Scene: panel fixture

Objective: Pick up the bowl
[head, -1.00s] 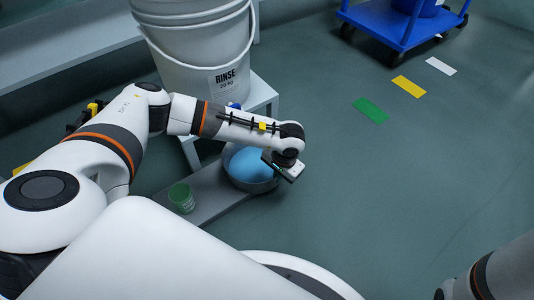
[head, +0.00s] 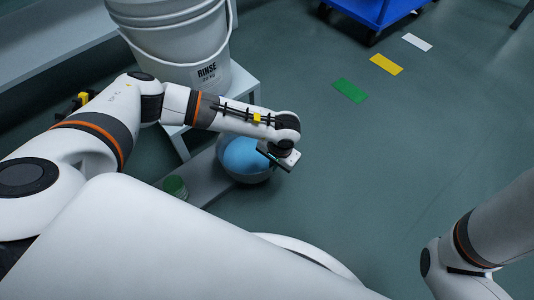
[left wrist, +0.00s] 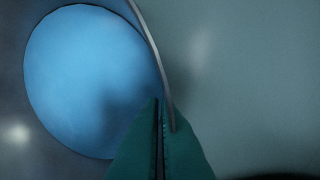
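The bowl (head: 251,177) is grey with a round blue surface inside and sits in the middle of the head view, beside the white stand. My left gripper (head: 277,157) is at its right rim, with the fingers mostly hidden under the wrist. In the left wrist view, the green fingertips (left wrist: 160,125) are closed together on the thin bowl rim (left wrist: 152,50), with the blue inside to the left. Whether the bowl's base touches the surface below is unclear. My right gripper is outside the view; only part of that arm shows at the lower right.
A white RINSE bucket (head: 180,48) stands on a white stand (head: 243,88) behind my left arm. A green cup (head: 174,187) is left of the bowl. A blue cart (head: 380,12) is at the top right. The floor right of the bowl is clear, with flat coloured markers.

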